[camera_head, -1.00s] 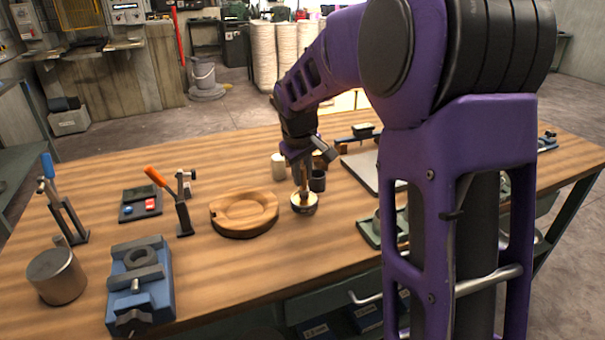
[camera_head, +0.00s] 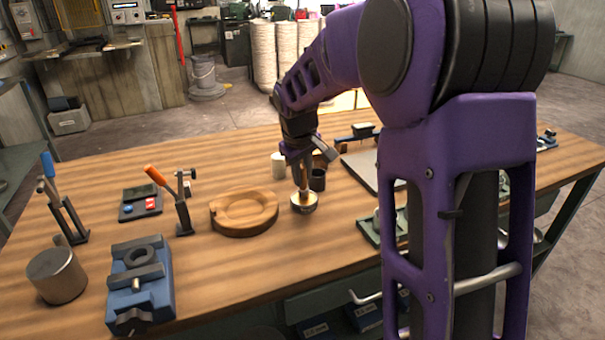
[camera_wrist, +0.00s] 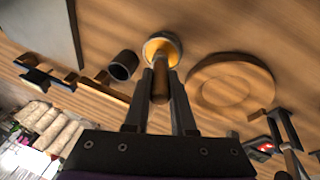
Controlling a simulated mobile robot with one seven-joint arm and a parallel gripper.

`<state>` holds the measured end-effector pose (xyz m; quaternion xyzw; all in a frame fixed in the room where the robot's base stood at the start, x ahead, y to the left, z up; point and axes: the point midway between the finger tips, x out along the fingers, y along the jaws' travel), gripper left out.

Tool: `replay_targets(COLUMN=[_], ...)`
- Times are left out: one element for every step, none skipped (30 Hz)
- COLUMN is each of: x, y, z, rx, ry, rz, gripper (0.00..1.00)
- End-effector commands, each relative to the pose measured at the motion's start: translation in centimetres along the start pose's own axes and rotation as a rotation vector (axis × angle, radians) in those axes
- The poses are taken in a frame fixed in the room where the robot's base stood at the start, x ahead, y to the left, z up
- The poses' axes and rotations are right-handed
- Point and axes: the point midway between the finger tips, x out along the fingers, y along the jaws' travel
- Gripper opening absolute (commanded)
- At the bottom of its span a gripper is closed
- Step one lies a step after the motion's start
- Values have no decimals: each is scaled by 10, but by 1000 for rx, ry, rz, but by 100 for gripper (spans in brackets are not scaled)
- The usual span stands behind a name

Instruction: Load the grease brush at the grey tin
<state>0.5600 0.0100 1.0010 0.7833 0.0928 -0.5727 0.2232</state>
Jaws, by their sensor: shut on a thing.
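My gripper (camera_head: 304,164) is shut on the wooden handle of the grease brush (camera_head: 305,178) and holds it roughly upright over the grey tin (camera_head: 304,207). In the wrist view my gripper's fingers (camera_wrist: 160,73) lie on both sides of the brush handle (camera_wrist: 159,90). The tin (camera_wrist: 152,42) stands on the table with yellowish grease showing inside. The brush's lower end is at the tin's opening; its bristles are hidden, so I cannot tell how deep they reach.
A round wooden board (camera_head: 244,213) lies just left of the tin. A dark cup (camera_head: 317,180) and a cream cylinder (camera_head: 278,165) stand close behind it. A blue vise-like fixture (camera_head: 140,285) and a metal cylinder (camera_head: 57,276) are front left. Bare table lies in front of the tin.

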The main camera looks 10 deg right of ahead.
Motion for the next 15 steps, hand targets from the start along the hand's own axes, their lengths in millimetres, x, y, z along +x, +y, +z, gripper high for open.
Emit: replay_targets(x=[1, 1, 1, 0, -1, -3, -5, -7, -10, -13, -15, -18, -21, -23, -26], y=[-1, -1, 0, 0, 0, 0, 1, 2, 2, 3, 4, 5, 5, 6, 7], z=[1, 1, 1, 1, 0, 0, -1, -1, -2, -3, -4, -4, -5, -6, -6], rx=[0, 0, 0, 0, 0, 0, 0, 0, 0, 0, 0, 0, 0, 0, 0], ry=[-3, -3, -3, -3, -3, -3, -3, -3, -3, -2, -2, -2, -2, -1, -1], rz=[-2, -2, -2, -2, -2, -2, -2, -1, -1, -1, -1, -1, -1, -1, -1], gripper=[0, 0, 0, 0, 0, 0, 0, 0, 0, 0, 0, 0, 0, 0, 0])
